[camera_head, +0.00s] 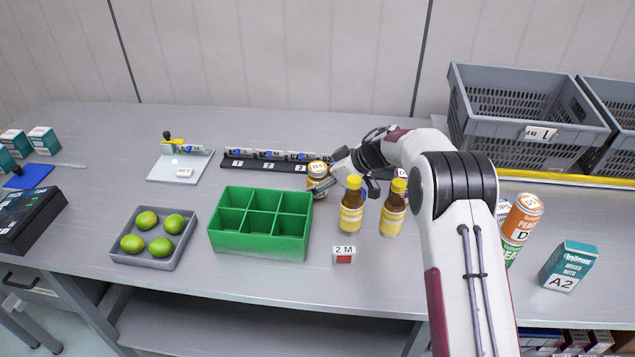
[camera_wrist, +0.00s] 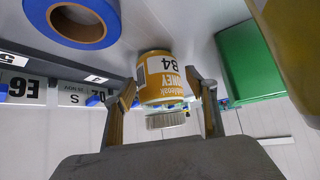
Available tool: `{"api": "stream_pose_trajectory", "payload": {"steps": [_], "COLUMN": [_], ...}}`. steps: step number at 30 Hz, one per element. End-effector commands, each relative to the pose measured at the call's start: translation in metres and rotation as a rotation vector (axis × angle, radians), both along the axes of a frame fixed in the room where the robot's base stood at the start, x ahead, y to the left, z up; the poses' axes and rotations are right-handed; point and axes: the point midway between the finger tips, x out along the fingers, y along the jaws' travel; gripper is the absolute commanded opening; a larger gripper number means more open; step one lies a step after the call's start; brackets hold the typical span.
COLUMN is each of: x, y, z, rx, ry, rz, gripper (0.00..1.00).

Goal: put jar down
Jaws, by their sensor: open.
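The jar (camera_head: 317,172) is a yellow-labelled honey jar marked B4, at the back of the bench, right of the green six-compartment box. In the wrist view the jar (camera_wrist: 165,82) shows upside down, its pale lid toward my gripper and its base against the grey bench top. It looks upright on the bench. My gripper (camera_head: 330,184) reaches it from the right. In the wrist view my gripper's fingers (camera_wrist: 161,88) are spread on either side of the jar, with a gap visible at the right. Part of the jar is hidden by my gripper in the head view.
Two yellow-capped bottles (camera_head: 351,208) (camera_head: 393,210) stand in front of my gripper. The green box (camera_head: 262,250) is left of them. A black numbered rail (camera_head: 268,162) lies behind. A blue tape roll (camera_wrist: 72,22) is near the jar.

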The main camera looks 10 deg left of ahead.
Motion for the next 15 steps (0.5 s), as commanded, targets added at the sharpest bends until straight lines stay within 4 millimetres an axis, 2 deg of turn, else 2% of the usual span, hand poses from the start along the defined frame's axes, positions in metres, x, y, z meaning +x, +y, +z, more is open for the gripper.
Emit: {"api": "stream_pose_trajectory", "payload": {"steps": [7,15], "x": [0.0,-0.005], "y": [-0.001,-0.015], "z": [0.004,0.02], "rx": [0.0,0.0], "ry": [0.0,-0.002], "rz": [0.0,-0.001], "gripper": [0.57,0.57]}}
